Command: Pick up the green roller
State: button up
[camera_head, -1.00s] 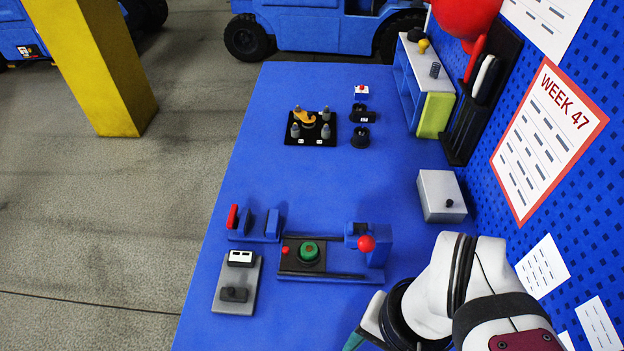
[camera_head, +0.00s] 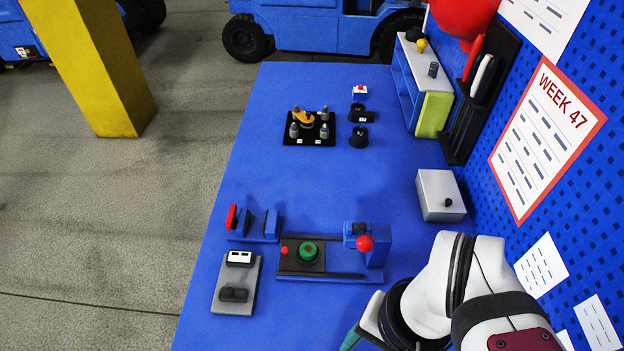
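The green roller (camera_head: 308,251) is a short round green piece with a dark top centre. It sits on a black plate (camera_head: 290,264) of the blue fixture (camera_head: 322,276) in the near half of the table. My arm comes in from the lower right. Its wrist end is to the right of and nearer than the roller, apart from it. A teal part shows at the bottom edge, but the fingertips are out of the frame, so the gripper's state does not show.
A red ball knob (camera_head: 365,243) stands right of the roller, and a smaller red knob (camera_head: 285,251) to its left. A blue bracket with a red part (camera_head: 232,217) lies beyond left. A grey plate (camera_head: 222,297) lies nearer left. A grey box (camera_head: 439,196) stands right. The table's middle is clear.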

jog(key=shift+o, duration=1.2)
jog(key=w+a+f+t+y, duration=0.1)
jog(key=w+a+f+t, duration=0.25)
jog(key=w+a, duration=0.7)
jog(key=w+a+f+t+y, duration=0.1)
jog(key=w+a+f+t, duration=0.25)
jog(key=w+a, duration=0.7)
jog(key=t+h, duration=0.5)
jog(key=h, duration=0.6)
send_near(312, 244)
jog(key=shift+m, duration=0.3)
jog(key=x, duration=0.5)
jog(key=shift+w, duration=0.25)
jog(key=x, duration=0.6)
jog(key=shift+d, duration=0.1)
grip_shut()
